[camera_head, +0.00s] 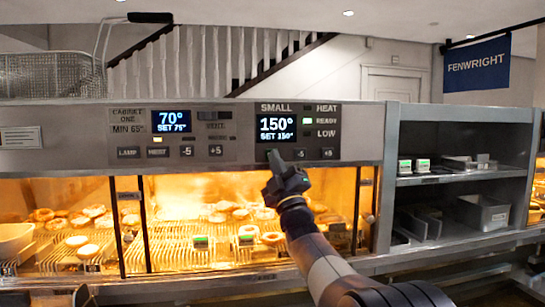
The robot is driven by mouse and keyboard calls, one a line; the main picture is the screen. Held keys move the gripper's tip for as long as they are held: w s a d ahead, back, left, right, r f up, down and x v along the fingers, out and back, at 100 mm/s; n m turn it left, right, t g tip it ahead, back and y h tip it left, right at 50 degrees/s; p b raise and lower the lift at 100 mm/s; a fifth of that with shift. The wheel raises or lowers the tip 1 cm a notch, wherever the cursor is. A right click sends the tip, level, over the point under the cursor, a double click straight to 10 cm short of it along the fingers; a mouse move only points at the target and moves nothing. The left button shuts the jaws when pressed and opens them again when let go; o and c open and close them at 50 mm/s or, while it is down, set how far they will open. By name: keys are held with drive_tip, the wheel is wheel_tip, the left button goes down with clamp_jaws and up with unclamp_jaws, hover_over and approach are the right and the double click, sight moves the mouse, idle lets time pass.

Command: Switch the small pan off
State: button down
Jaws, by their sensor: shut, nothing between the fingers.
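The small pan's control panel (311,132) is at the upper middle, labelled SMALL. Its display (277,128) reads 150° with SET 150° below. A row of small buttons runs under the display; the -5 button (300,154) and +5 button (327,153) show. My gripper (276,163) is shut and empty, raised to the left end of this row. It hides the leftmost button there, and I cannot tell whether it touches the panel.
The cabinet one panel (171,133) to the left reads 70°, SET 75°. Below is a lit glass-fronted cabinet (132,225) with food on racks. Open shelves (460,180) with boxes stand to the right. A wire basket (45,75) sits on top at left.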

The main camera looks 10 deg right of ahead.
drive_tip(key=shift+w, duration=0.1)
idle(0.4)
drive_tip(key=shift+w, duration=0.3)
drive_tip(key=shift+b, duration=0.5)
drive_tip(key=shift+s+b, duration=0.4)
drive_tip(key=shift+b, duration=0.15)
